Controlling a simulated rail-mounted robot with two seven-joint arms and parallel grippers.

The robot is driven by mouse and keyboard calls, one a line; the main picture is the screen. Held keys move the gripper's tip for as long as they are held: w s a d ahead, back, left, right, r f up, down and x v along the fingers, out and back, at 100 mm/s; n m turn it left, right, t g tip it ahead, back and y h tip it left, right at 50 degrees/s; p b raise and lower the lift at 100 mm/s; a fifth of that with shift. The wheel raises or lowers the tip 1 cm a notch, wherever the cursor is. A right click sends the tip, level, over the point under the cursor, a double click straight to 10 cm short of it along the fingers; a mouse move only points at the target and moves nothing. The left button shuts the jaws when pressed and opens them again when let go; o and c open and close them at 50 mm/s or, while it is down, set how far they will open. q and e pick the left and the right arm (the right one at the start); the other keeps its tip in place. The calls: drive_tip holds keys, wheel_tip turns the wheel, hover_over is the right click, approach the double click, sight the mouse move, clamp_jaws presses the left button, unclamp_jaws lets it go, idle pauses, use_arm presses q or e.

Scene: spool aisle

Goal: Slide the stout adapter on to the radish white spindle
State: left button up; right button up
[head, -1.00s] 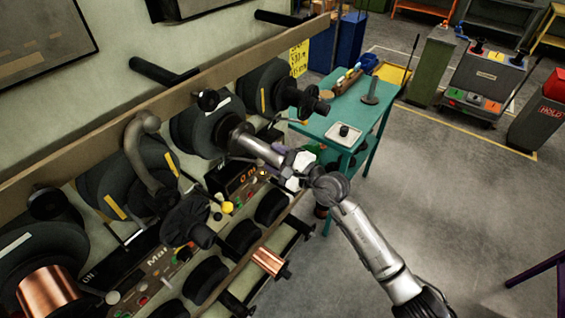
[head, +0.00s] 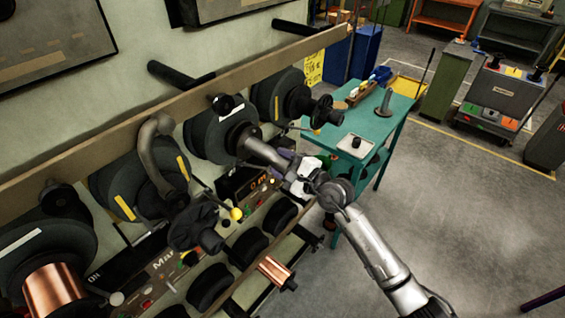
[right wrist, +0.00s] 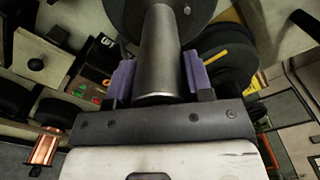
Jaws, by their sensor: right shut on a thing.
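The stout adapter (head: 263,152) is a plain grey metal tube. It also shows in the right wrist view (right wrist: 160,50), between purple finger pads. My right gripper (head: 287,160) is shut on its near end, and the purple pads show in the right wrist view (right wrist: 155,78). The adapter's far end meets the hub of a dark round flange (head: 203,137) with a white strip (head: 231,107), which I take for the radish white spindle. The spindle's shaft is hidden, so I cannot tell how far the tube is around it. My left gripper is not in view.
Dark flanges with yellow strips stand on both sides, one at the right (head: 270,100). A curved grey arm (head: 153,150) is at the left. A teal cart (head: 385,128) with a white tray (head: 355,144) stands behind my right arm. Open floor lies right.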

drive_tip(key=o, duration=1.2)
drive_tip(key=shift+f, duration=0.1)
drive_tip(key=shift+s+d, duration=0.25)
drive_tip(key=shift+d, duration=0.05)
drive_tip(key=v, duration=1.3)
drive_tip(key=shift+b, duration=0.4)
